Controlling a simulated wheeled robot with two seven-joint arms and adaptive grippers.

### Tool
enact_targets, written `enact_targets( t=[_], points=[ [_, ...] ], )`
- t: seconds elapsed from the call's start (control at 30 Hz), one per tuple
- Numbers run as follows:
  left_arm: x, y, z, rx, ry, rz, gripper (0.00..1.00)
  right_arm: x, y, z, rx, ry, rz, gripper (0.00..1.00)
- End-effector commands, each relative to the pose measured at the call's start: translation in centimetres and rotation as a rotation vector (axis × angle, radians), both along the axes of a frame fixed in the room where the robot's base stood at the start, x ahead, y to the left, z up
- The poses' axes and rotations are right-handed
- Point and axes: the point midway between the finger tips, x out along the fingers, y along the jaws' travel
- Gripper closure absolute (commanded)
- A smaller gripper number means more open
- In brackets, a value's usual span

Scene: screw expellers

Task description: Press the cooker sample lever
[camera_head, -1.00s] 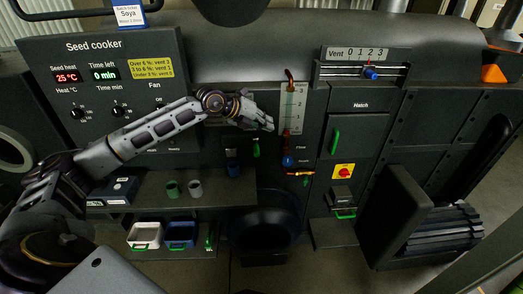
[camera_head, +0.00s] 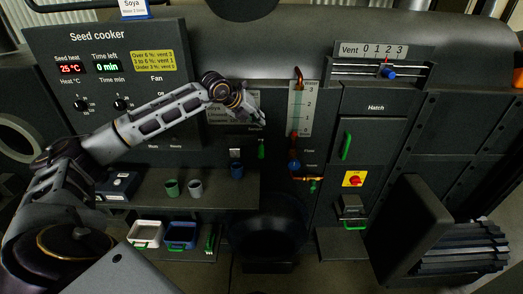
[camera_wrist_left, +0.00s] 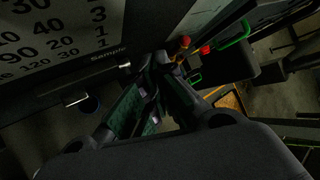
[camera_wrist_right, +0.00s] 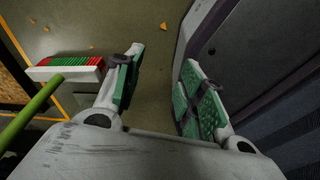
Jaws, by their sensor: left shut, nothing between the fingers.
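The cooker's sample lever is a small green handle (camera_head: 261,148) on the dark front panel, under the small Sample label. My left gripper (camera_head: 262,120) is shut and empty, just above the lever and apart from it in the head view. In the left wrist view its fingers (camera_wrist_left: 158,72) are together beside the Sample label (camera_wrist_left: 108,55); I cannot make out the lever there. A metal spout (camera_head: 235,154) sits left of the lever, with a blue cup (camera_head: 236,171) below it. My right gripper (camera_wrist_right: 162,58) is open and empty, away from the panel.
The seed cooker panel (camera_head: 97,50) is at the left. A water gauge (camera_head: 302,108) with a blue knob stands right of the lever. A shelf with a green cup (camera_head: 171,188) and a grey cup (camera_head: 195,188) lies below. A broom (camera_wrist_right: 68,70) is near my right gripper.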

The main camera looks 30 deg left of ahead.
Motion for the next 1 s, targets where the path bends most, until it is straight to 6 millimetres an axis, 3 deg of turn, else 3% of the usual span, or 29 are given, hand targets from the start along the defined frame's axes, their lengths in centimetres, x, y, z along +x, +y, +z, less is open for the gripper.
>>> enact_targets(
  t=[0.37,0.57,0.73,1.0],
  points=[
    [0.0,-0.1,-1.1,-0.001,-0.001,-0.001,1.00,-0.8,0.9,-0.6,0.010,0.008,-0.003,0.60],
    [0.0,0.0,-2.7,0.000,0.001,-0.001,1.00,0.3,1.1,-1.3,0.011,-0.003,-0.004,0.60],
    [0.0,0.0,-4.2,0.000,0.001,-0.001,1.00,1.6,-0.1,-1.8,-0.001,-0.019,-0.001,0.60],
    [0.0,0.0,-6.5,-0.001,-0.001,-0.001,1.00,1.3,0.6,-2.8,0.007,-0.022,0.001,0.60]
  ],
)
